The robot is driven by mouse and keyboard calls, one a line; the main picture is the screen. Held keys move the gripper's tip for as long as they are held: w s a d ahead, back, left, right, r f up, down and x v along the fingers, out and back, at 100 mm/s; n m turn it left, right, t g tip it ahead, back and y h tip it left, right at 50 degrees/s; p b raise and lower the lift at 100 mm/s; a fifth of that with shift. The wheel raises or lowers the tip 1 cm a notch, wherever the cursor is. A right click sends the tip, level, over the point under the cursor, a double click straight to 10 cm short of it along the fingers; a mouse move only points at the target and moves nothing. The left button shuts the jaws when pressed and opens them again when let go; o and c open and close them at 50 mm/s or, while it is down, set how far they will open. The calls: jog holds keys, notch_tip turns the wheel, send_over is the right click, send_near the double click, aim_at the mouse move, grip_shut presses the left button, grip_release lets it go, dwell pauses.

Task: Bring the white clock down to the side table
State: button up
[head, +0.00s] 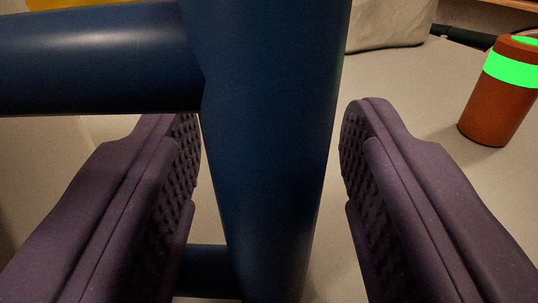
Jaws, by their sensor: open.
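No white clock shows in this view. I cannot make out a side table that I can name for sure. My gripper (270,115) is open, with one dark purple padded finger at the left and one at the right. A thick dark blue post (268,150) stands upright in the picture between the two fingers.
A dark blue bar (90,60) joins the post from the left, and another shows low down. A red-brown canister (490,112) with bright green bands stands on a pale surface (420,115) at the right. A grey-beige cushion-like thing (388,25) lies at the back.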

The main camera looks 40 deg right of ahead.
jog(key=p+v, duration=0.1)
jog(key=v, duration=1.1)
jog(key=shift+p, duration=0.4)
